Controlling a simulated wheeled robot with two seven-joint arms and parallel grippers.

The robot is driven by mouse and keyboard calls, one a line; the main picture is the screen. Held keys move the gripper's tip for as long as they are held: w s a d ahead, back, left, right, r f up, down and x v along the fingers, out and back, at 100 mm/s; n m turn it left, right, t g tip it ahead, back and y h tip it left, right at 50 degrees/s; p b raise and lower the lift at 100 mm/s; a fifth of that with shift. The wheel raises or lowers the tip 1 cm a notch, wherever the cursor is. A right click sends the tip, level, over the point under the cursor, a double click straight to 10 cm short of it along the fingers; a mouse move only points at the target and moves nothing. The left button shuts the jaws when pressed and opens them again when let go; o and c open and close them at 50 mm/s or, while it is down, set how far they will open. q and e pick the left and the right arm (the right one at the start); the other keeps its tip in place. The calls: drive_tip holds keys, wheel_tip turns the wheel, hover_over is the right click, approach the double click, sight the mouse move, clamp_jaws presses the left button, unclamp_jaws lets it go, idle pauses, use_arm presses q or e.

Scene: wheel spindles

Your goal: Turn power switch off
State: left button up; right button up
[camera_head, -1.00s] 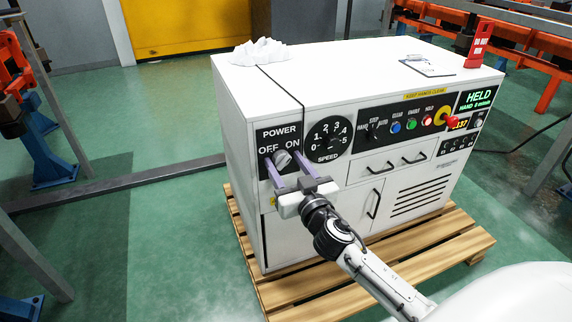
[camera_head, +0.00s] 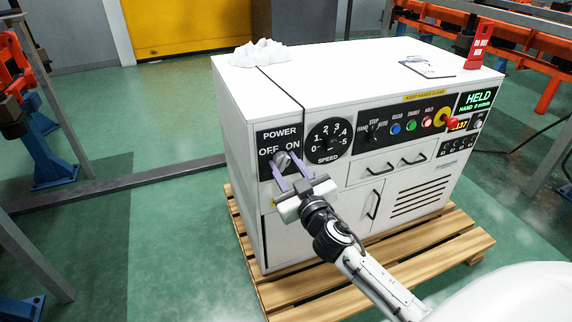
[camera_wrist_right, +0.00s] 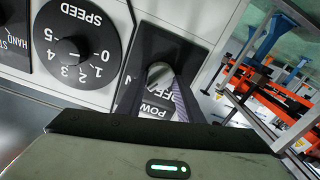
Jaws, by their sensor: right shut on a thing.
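The power switch (camera_head: 282,160) is a grey round knob on a black plate marked POWER, OFF and ON, at the left of the white cabinet's front. My right gripper (camera_head: 287,166) has its two purple fingers closed around the knob, one on each side. The knob also shows in the right wrist view (camera_wrist_right: 158,74), between the fingers and partly covered by them. Which label the knob points at is hard to tell. My left gripper is not in view.
The white cabinet (camera_head: 350,78) stands on a wooden pallet (camera_head: 440,248). Right of the switch are a speed dial (camera_head: 329,140), a mode selector, coloured buttons and a display reading HELD.

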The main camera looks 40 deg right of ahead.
drive_tip(key=n+p, duration=0.1)
drive_tip(key=n, duration=0.3)
drive_tip(key=shift+a+n, duration=0.1)
drive_tip(key=shift+n, duration=0.2)
drive_tip(key=n, duration=0.2)
drive_tip(key=shift+n, duration=0.3)
drive_tip(key=n, duration=0.2)
drive_tip(key=shift+a+f+n+p, duration=0.1)
drive_tip(key=shift+f+n+p, duration=0.05)
drive_tip(key=shift+n+p, duration=0.25)
drive_tip(key=shift+n, duration=1.9)
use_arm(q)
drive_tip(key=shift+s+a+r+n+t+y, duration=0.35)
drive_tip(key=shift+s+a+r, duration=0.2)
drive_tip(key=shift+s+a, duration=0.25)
use_arm(e)
drive_tip(key=shift+f+n, duration=0.1)
drive_tip(key=shift+n, duration=0.5)
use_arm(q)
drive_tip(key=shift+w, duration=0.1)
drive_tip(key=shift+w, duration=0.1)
use_arm(e)
drive_tip(key=o, duration=1)
